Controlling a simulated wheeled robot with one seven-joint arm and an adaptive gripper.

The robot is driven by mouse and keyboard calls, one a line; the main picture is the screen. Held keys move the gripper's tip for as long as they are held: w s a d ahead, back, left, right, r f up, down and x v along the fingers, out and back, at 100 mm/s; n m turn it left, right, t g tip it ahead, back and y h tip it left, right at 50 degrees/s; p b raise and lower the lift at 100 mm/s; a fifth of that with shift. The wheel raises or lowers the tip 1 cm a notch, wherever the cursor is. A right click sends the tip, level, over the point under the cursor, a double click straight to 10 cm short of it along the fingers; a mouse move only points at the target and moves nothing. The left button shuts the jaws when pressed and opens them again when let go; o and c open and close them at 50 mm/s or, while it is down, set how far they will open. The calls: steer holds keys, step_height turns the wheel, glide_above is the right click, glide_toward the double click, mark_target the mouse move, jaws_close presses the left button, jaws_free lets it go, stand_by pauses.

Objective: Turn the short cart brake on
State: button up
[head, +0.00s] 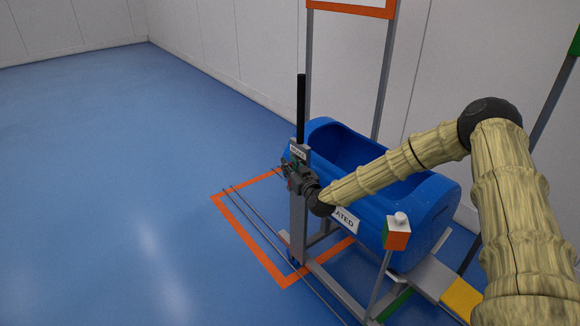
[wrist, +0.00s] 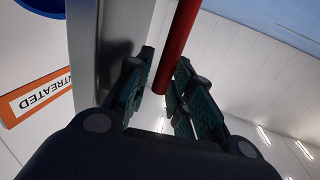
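The cart (head: 297,228) is a grey frame carrying a blue tub (head: 437,195), with part of a label ending in "ATED" showing on the tub. A grey post with a small plate (head: 298,152) and a black upright bar (head: 301,108) stands at its left end. My gripper (head: 291,173) is at this post, partly covering it. In the wrist view, a red rod (wrist: 178,45) reaches down between my fingers (wrist: 163,80); a small gap shows on its left side, so the fingers look open around it. The grey post (wrist: 110,45) is just left of the fingers.
An orange floor outline (head: 247,247) surrounds the cart's left end. A lamp post with an orange, green and white head (head: 397,238) stands in front of the tub. An orange-framed sign (head: 350,6) stands behind. Blue floor at left is clear.

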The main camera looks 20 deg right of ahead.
jaws_close()
steer(key=shift+w+r, duration=0.1)
